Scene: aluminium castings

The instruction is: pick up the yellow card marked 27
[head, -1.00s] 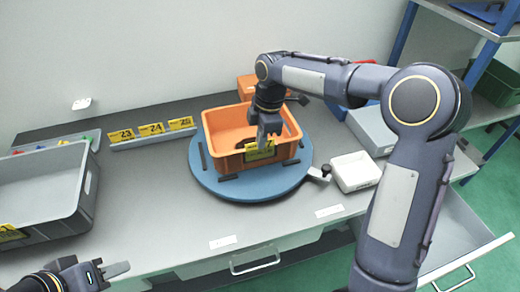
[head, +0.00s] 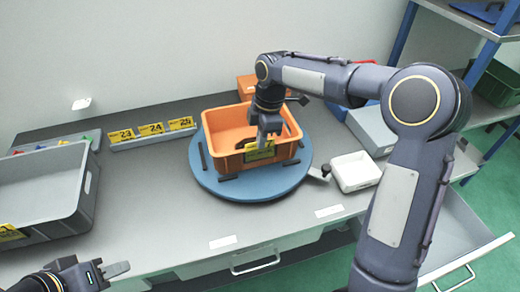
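A yellow card (head: 257,154) is at the front wall of the orange bin (head: 226,165), which stands on a blue round turntable (head: 232,188). A 7 shows on the card; the digit to its left is covered by a finger. My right gripper (head: 264,140) points down at the bin's front rim, with a finger in front of the card's upper part. Whether it is closed on the card cannot be seen. My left gripper (head: 112,270) is low at the left, over the table's front edge, away from the card. Its finger gap is not clear.
A rail (head: 154,138) at the back holds yellow cards marked 23, 24 and 25. A large grey crate (head: 68,225) with a yellow card stands at the left. A white tray (head: 356,172) sits right of the turntable. The table front between crate and turntable is clear.

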